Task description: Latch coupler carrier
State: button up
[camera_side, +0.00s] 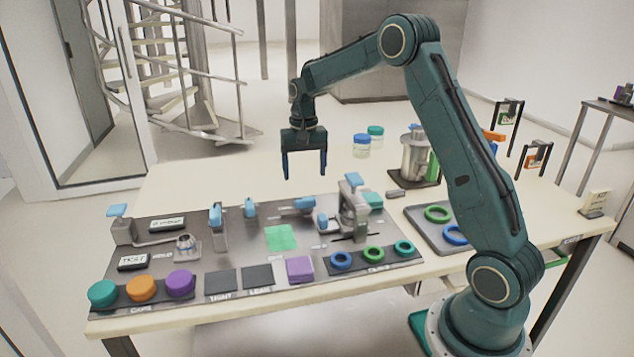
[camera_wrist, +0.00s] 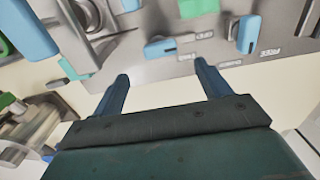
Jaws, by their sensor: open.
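A grey metal panel (camera_side: 160,268) lies on the table with several blue-handled fittings. A grey upright fixture (camera_side: 352,214) with a blue top handle (camera_side: 352,179) stands at its right; I cannot tell for sure which part is the coupler carrier. A low blue lever (camera_side: 305,204) lies left of the fixture and also shows in the wrist view (camera_wrist: 160,48). A green square (camera_side: 281,237) is nearer the panel's front edge. My gripper (camera_side: 304,176) points down, open and empty, above the table behind the panel. Its two blue fingers (camera_wrist: 162,70) are apart, with nothing between them.
Coloured caps (camera_side: 141,289) and rings (camera_side: 373,254) line the panel's front. A tray (camera_side: 417,225) with rings, a metal canister (camera_side: 416,160) and two jars (camera_side: 362,146) stand to the right. Upright blue handles (camera_side: 250,207) rise from the panel. The table's back left is clear.

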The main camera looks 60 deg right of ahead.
aim_at(305, 198)
notch_tip(305, 198, down, 8)
jog(key=shift+f, duration=0.2)
dwell(0.4)
jog(key=c, duration=1.4)
